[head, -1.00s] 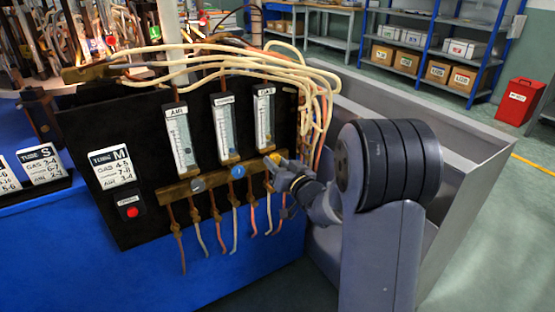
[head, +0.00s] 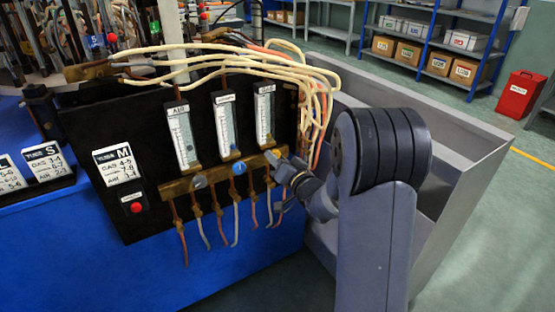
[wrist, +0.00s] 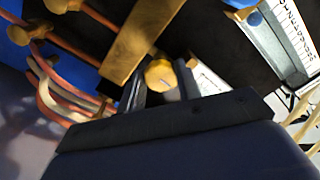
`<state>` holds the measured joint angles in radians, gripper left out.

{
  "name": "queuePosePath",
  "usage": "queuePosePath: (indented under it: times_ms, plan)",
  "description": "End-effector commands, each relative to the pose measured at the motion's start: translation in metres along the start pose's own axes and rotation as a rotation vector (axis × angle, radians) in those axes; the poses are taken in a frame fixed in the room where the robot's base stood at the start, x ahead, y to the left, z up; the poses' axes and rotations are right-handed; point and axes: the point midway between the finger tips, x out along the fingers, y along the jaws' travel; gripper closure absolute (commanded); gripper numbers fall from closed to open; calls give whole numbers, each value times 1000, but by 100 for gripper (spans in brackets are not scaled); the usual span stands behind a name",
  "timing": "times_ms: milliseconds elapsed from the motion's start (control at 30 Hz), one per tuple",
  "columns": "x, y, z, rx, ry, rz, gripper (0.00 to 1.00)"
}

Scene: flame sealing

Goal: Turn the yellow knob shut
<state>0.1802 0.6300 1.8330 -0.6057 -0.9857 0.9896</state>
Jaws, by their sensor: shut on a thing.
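The yellow knob (wrist: 160,76) sits between the two fingers of my gripper (wrist: 161,86) in the wrist view, with a pale mark on its face. The fingers are closed on its sides. In the head view my gripper (head: 282,165) reaches the right end of the brass manifold (head: 220,176), below the rightmost flow meter (head: 264,116). There my fingers hide most of the yellow knob.
A blue knob (head: 239,168) and a grey knob (head: 200,182) sit to the left on the same manifold. Thin hoses hang below it, and cream hoses (head: 230,62) arch over the black panel. A red button (head: 136,207) is at lower left. A grey metal bin (head: 455,165) stands at right.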

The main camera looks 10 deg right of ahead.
Motion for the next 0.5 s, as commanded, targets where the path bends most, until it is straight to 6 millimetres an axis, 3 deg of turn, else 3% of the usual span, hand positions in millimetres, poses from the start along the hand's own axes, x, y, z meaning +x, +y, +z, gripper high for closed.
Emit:
queuePosePath:
  times_ms: [67,100,333,500]
  plan:
    - [0,0,0,1,0,1,90]
    - [0,0,0,1,0,1,66]
    - [0,0,0,0,0,1,47]
    - [0,0,0,0,0,0,47]
